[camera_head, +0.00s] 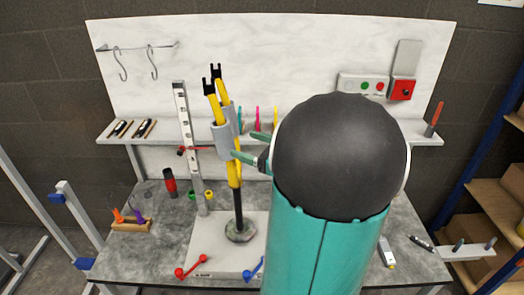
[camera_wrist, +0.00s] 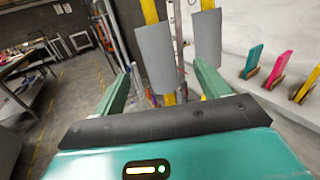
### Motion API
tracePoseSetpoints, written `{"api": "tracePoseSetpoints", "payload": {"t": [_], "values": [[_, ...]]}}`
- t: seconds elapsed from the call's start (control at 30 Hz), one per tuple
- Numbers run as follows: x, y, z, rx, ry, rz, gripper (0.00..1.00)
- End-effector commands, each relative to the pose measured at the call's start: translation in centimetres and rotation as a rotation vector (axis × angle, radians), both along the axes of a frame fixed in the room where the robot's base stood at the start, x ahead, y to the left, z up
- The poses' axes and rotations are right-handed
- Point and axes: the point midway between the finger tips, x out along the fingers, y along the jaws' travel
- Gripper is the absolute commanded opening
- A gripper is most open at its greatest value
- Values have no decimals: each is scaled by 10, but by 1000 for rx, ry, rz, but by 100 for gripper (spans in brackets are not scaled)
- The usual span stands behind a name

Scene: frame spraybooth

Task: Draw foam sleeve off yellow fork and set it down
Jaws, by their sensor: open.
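The yellow fork (camera_head: 234,174) stands tilted on a dark post with a round base, its two legs pointing up to black tips. A grey foam sleeve (camera_head: 222,139) wraps the left leg, and another grey sleeve (camera_head: 233,120) wraps the other leg. In the wrist view, one sleeve (camera_wrist: 155,58) lies between my fingers and the other sleeve (camera_wrist: 207,38) is just right, above the right finger. My gripper (camera_head: 244,145) is open with green fingers close to the sleeves. It also shows in the wrist view (camera_wrist: 162,69). I cannot tell whether a finger touches foam.
A perforated upright rail (camera_head: 188,130) with a red clamp stands left of the fork. Colored tools (camera_head: 257,118) stand behind on the shelf. Red (camera_head: 190,268) and blue handles lie on the front plate (camera_head: 210,240). A wooden tool block (camera_head: 132,226) sits left. Grey bench surface shows at left.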

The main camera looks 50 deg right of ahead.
Motion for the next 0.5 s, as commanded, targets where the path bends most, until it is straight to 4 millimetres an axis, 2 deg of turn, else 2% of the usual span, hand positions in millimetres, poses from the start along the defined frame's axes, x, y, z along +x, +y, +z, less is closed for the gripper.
{"api": "tracePoseSetpoints", "payload": {"t": [0.3,0.5], "values": [[56,11,0,-1,-1,4,75],[76,15,0,0,0,1,75]]}}
